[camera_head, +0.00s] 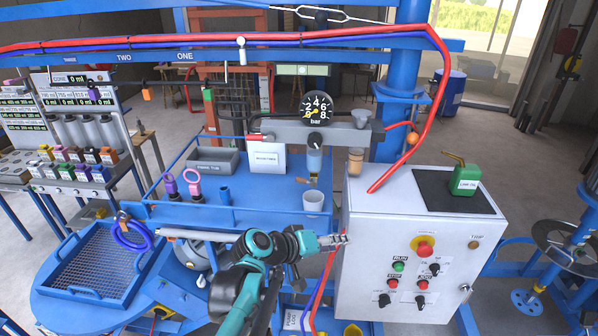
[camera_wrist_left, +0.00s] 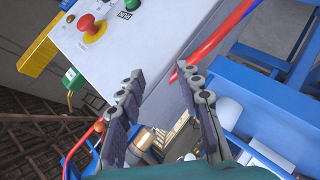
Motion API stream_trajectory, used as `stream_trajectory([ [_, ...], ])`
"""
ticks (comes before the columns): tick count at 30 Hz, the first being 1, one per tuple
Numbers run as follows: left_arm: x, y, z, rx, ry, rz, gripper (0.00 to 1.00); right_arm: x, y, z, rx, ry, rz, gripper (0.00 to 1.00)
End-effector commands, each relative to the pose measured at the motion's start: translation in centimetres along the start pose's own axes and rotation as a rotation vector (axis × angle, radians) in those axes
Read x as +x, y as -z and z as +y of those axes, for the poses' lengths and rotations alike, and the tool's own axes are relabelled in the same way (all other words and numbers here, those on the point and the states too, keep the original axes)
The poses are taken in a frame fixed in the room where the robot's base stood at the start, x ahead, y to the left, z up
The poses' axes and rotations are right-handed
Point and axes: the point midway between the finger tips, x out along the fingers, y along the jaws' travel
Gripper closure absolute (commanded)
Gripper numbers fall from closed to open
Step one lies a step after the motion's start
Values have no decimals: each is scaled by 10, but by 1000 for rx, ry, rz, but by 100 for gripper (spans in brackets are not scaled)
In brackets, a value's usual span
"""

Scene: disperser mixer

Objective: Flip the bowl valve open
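My left gripper (camera_head: 337,240) is beside the left face of the white control cabinet (camera_head: 385,215), in front of the red hose. In the left wrist view its two dark fingers stand apart, with a clear gap between the fingertips (camera_wrist_left: 160,80) and nothing held. The cabinet and the red hose (camera_wrist_left: 215,48) show beyond them. I cannot pick out the bowl valve with certainty in either view. A grey round vessel (camera_head: 196,257) sits partly hidden behind my left arm. My right gripper is not in view.
A blue-railed table holds a white cup (camera_head: 313,202), a grey tray (camera_head: 212,160) and purple and pink ring handles. A pressure gauge (camera_head: 317,107) stands above it. A green oil can (camera_head: 465,180) is on the cabinet. A blue mesh tray (camera_head: 70,290) is at lower left.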

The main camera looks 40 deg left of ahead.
Motion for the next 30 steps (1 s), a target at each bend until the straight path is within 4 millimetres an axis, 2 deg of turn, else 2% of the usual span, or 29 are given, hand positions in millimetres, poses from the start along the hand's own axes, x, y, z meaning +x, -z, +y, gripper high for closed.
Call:
stream_trajectory([
  [1,-5,30,-10,-63,-46,64,65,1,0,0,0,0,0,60],
  [3,-17,68,-20,-139,-127,154,65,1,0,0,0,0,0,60],
  [6,-42,118,-38,-222,-235,285,65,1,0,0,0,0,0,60],
  [9,-65,149,-53,-268,-309,380,65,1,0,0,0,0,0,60],
  [12,-77,164,-59,-288,-349,427,65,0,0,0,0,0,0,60],
  [14,-78,168,-59,-292,-359,437,65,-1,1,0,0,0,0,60],
  [24,-34,192,-43,-292,-361,434,65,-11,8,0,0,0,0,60],
  [30,-17,201,-38,-293,-359,436,65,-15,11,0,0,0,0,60],
])
